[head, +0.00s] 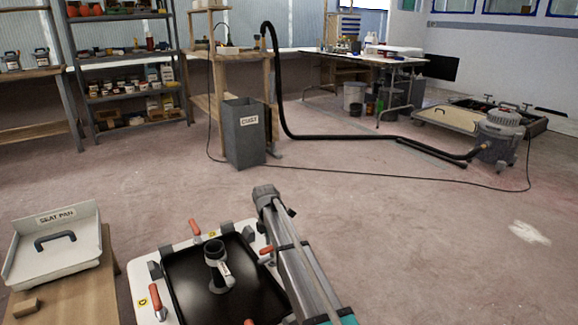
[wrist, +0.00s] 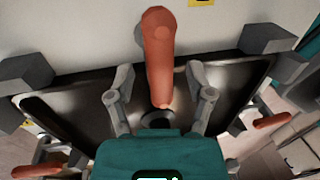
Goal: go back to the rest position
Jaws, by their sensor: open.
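My gripper (wrist: 160,98) is open in the wrist view, its two grey fingers apart with nothing clamped between them. An orange clamp handle (wrist: 160,55) stands in front of it, its lower end showing between the fingers; I cannot tell the depth gap. Behind lies a dark glossy panel (wrist: 80,85) with grey blocks at its corners. In the head view my arm reaches over the right side of this black panel (head: 190,285), which sits on a white board (head: 143,283). My gripper is not clearly visible there.
A wooden stand (head: 85,290) with a white seat pan (head: 75,262) is at left. A grey bin (head: 244,135), shelves (head: 125,60) and a bench (head: 370,60) stand behind. A black hose (head: 340,137) runs to a vacuum (head: 498,140). Floor at right is mostly clear.

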